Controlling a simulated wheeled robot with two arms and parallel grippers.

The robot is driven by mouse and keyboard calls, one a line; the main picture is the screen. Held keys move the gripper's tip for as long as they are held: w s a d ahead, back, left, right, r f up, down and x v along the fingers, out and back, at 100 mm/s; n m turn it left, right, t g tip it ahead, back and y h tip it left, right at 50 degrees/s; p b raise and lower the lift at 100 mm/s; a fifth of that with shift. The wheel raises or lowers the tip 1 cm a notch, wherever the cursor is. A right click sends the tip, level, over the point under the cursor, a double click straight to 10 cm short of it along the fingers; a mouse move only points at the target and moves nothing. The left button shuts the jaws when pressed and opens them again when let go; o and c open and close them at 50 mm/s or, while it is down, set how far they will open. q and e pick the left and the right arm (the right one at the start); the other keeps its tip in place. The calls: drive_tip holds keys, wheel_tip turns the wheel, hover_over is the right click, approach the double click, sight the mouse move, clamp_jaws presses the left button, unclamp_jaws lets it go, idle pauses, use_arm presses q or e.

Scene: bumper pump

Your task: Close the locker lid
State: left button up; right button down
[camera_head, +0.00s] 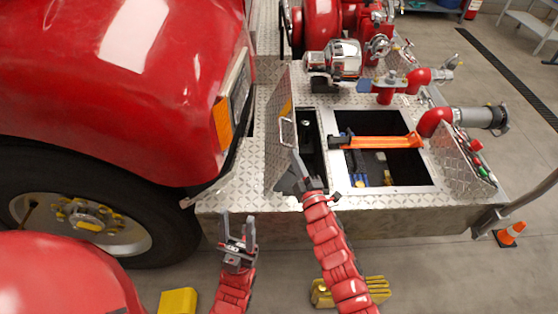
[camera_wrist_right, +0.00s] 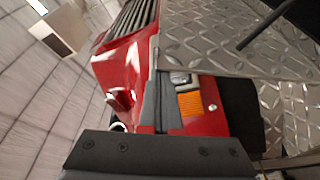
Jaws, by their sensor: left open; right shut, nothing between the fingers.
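A diamond-plate lid (camera_head: 281,150) with a grab handle stands upright at the left side of a narrow open locker compartment (camera_head: 309,140). A second diamond-plate lid (camera_head: 468,152) stands tilted open at the right of a wider open compartment (camera_head: 432,181). My right gripper (camera_head: 293,165) is shut and empty, close to the near edge of the left lid; I cannot tell whether it touches. In the right wrist view the plate (camera_wrist_right: 225,40) fills the upper right, close to the fingers (camera_wrist_right: 158,105). My left gripper (camera_head: 239,232) is open and empty in front of the deck edge.
An orange tool (camera_head: 378,142) spans the wider compartment, with blue items (camera_head: 355,165) inside. The red fender (camera_head: 120,80) and wheel (camera_head: 85,215) stand left. Hose fittings (camera_head: 470,118) and a pump (camera_head: 340,58) lie behind and right. Yellow blocks (camera_head: 178,301) are on the floor.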

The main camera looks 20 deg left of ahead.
drive_tip(key=w+d+f+m+t+h+b, duration=0.1)
drive_tip(key=d+f+m+b, duration=0.3)
drive_tip(key=f, duration=0.1)
drive_tip(key=w+d+f+m+t+h+b, duration=0.1)
drive_tip(key=d+f+m+b, duration=0.3)
drive_tip(key=f, duration=0.1)
drive_tip(key=w+d+f+m+t+h+b, duration=0.1)
drive_tip(key=d+f+m+b, duration=0.3)
drive_tip(key=f+b, duration=0.1)
drive_tip(key=shift+w+d+f+m+t, duration=0.4)
drive_tip(key=shift+f, duration=0.2)
drive_tip(key=shift+d+f+m+h+b, duration=0.25)
drive_tip(key=shift+f+m+h+b, duration=0.25)
drive_tip(key=shift+f+m+b, duration=0.45)
